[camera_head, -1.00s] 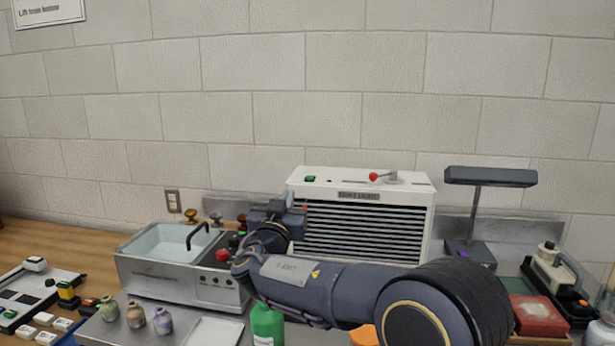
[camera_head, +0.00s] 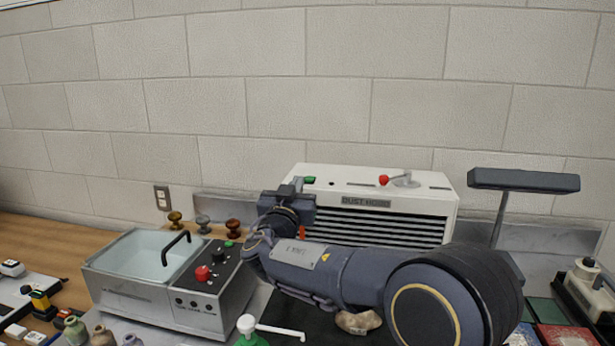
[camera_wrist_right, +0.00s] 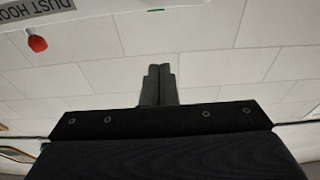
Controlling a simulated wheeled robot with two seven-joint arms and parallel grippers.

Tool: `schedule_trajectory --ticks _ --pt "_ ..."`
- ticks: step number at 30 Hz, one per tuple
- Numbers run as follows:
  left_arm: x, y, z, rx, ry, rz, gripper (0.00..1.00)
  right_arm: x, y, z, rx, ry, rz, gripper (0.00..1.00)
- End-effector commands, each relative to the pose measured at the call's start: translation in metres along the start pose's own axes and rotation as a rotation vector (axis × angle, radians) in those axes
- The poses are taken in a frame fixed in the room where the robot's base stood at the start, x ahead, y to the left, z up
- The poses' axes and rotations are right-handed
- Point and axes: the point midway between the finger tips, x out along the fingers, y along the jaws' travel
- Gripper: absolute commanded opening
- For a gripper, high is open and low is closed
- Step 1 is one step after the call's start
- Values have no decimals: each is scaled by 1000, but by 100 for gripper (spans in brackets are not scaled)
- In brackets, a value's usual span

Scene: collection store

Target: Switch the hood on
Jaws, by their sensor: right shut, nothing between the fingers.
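The dust hood (camera_head: 390,205) is a white box with a dark slatted front, standing against the back wall. A green switch (camera_head: 310,180) sits at the left of its top, and a lever with a red knob (camera_head: 383,180) sits further right. My right gripper (camera_head: 297,184) is shut and empty at the hood's top left corner, close to the green switch; contact cannot be told. In the right wrist view, the gripper's closed fingers (camera_wrist_right: 159,84) point up, with the hood's label and red knob (camera_wrist_right: 37,43) at upper left and the green switch (camera_wrist_right: 155,10) at the top edge. My left gripper is not in view.
A sink-like basin unit (camera_head: 150,300) with a red button (camera_head: 203,273) stands left of the hood. A dark lamp (camera_head: 523,180) stands to the right. A green bottle (camera_head: 250,338) and a stone (camera_head: 358,321) lie near my right arm. The wall above is clear.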

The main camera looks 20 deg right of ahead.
Motion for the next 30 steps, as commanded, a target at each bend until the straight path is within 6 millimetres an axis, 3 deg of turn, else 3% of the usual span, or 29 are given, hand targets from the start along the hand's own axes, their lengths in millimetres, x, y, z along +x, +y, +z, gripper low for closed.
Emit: schedule_trajectory --ticks 7,11,24,30 --pt "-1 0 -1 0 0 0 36 2 0 0 0 0 0 0" --pt "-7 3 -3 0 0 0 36 14 0 -2 0 1 3 0" --pt "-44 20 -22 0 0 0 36 104 0 -4 -4 0 2 0" --pt "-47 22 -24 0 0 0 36 91 0 27 -5 -2 -1 0"
